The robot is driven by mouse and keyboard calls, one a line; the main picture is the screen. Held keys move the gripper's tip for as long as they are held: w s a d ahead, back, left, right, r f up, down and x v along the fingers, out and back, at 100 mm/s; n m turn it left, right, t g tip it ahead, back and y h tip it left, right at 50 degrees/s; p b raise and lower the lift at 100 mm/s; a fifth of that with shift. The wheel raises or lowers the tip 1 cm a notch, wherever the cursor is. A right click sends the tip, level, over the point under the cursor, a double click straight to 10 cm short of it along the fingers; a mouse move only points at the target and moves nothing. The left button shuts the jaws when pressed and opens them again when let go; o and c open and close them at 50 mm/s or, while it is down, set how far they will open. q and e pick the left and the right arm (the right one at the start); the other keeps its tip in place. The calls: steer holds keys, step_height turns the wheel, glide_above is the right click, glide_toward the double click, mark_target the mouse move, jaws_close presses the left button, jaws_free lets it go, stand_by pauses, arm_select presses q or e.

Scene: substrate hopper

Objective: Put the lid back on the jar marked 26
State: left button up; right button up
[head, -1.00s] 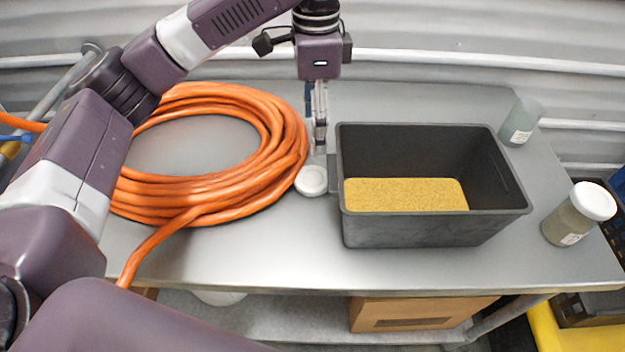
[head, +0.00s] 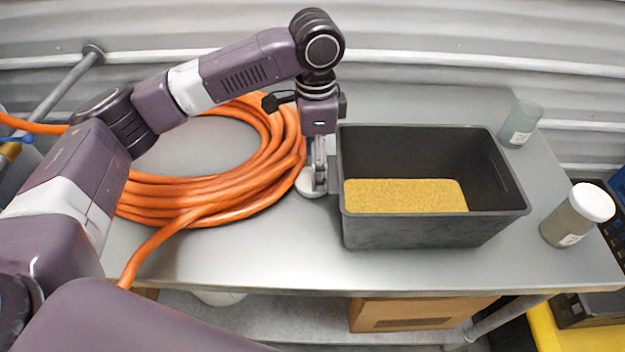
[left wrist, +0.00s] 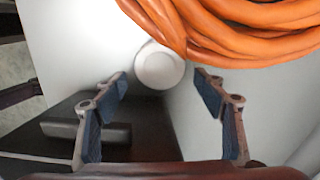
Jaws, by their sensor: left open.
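A white round lid (head: 307,184) lies on the metal table between the orange cable coil and the dark bin. It also shows in the left wrist view (left wrist: 159,66), just beyond and between my fingertips. My left gripper (head: 319,190) is pointing down over the lid and partly hides it in the head view. In the left wrist view the left gripper (left wrist: 159,80) is open, with nothing between its fingers. An open translucent jar (head: 519,125) stands at the table's back right. A second jar (head: 570,224) with a white lid on stands at the right edge. Their label numbers are too small to read.
The dark bin (head: 430,233), holding yellow granules (head: 405,195), stands close to the right of my left gripper. The orange cable coil (head: 190,205) lies close on its left. Bare table shows in front of the bin and between the bin and the jars.

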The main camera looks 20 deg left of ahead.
mark_target(303, 181)
arm_select(q)
step_height(303, 181, down, 4)
steer(key=shift+f, duration=0.15)
stand_by(0.3)
steer(key=c, duration=0.6)
